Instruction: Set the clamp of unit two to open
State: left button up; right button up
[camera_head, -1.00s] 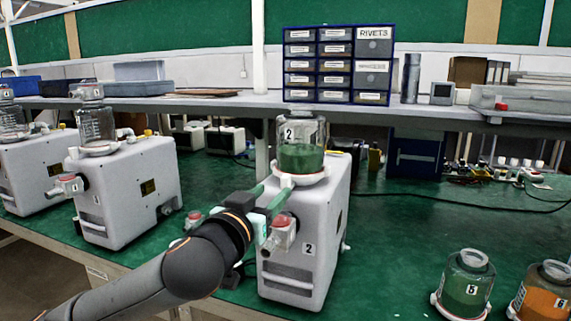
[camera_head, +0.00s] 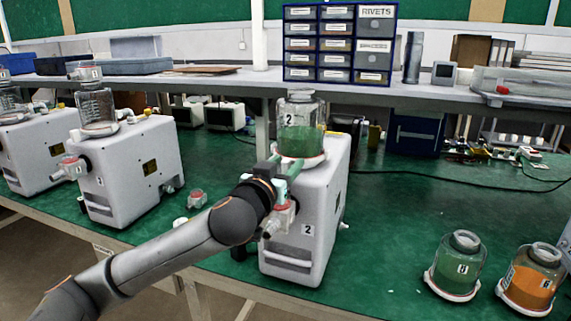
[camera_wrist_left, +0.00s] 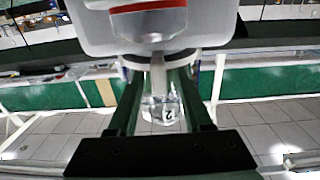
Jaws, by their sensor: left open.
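Unit two (camera_head: 316,205) is a white pump box marked 2, standing on the green bench. Its glass canister (camera_head: 300,140) with green liquid sits upright on top in a white and red ring. My left gripper (camera_head: 284,172) is open in front of the ring, above the pump's red-capped front fitting (camera_head: 278,219). Contact and clamp position cannot be told. My right gripper is not in view.
Canisters five (camera_head: 455,270) and six (camera_head: 532,280) stand on the bench at right. A shelf (camera_head: 430,95) with a drawer cabinet (camera_head: 340,45) runs behind.

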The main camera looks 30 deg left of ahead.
pick_arm(q)
grip_shut()
dwell(0.3)
dwell(1.1)
